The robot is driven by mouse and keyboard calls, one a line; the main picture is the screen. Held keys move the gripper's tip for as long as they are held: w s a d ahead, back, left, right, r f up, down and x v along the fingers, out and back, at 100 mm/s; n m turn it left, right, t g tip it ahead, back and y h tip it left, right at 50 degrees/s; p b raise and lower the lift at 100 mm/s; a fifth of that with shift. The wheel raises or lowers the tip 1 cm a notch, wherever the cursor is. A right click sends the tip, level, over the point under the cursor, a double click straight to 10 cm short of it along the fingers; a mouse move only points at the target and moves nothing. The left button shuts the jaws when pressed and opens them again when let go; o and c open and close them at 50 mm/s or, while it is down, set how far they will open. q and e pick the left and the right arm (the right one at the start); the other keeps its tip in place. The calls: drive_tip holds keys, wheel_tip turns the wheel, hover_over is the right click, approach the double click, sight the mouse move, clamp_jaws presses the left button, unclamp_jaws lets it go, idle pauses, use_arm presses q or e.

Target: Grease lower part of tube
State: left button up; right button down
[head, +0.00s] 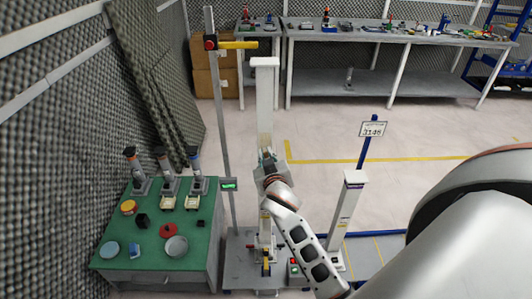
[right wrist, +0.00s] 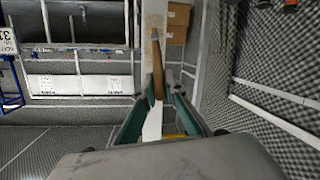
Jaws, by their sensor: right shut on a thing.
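The white tube (head: 264,100) stands upright in the middle of the head view, on a grey base with a tall thin stand beside it. My right gripper (head: 267,160) is in front of its middle part and hides some of it. In the right wrist view my right gripper (right wrist: 158,85) is shut on a thin brown wooden handle (right wrist: 156,65), probably a brush. The white tube (right wrist: 153,18) rises behind the handle. I cannot tell whether the held thing touches the tube, and its working end is not clear. My left gripper is not in view.
A green-topped table (head: 147,205) at the left holds several tools, a grey bowl (head: 176,246) and small pots. A shorter white post (head: 346,210) and a sign (head: 373,129) stand to the right. Foam walls close the left side. Workbenches line the back, with open floor before them.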

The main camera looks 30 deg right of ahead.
wheel_tip(320, 180, down, 4)
drive_tip(key=b, duration=0.2)
drive_tip(key=shift+f+b, duration=0.1)
drive_tip(key=shift+b, duration=0.2)
drive_tip(key=s+a, duration=0.3)
drive_tip(key=s, duration=0.2)
drive_tip(key=shift+p, duration=0.4)
idle(0.3)
drive_tip(key=shift+s+a, duration=0.1)
drive_tip(key=shift+a, duration=0.1)
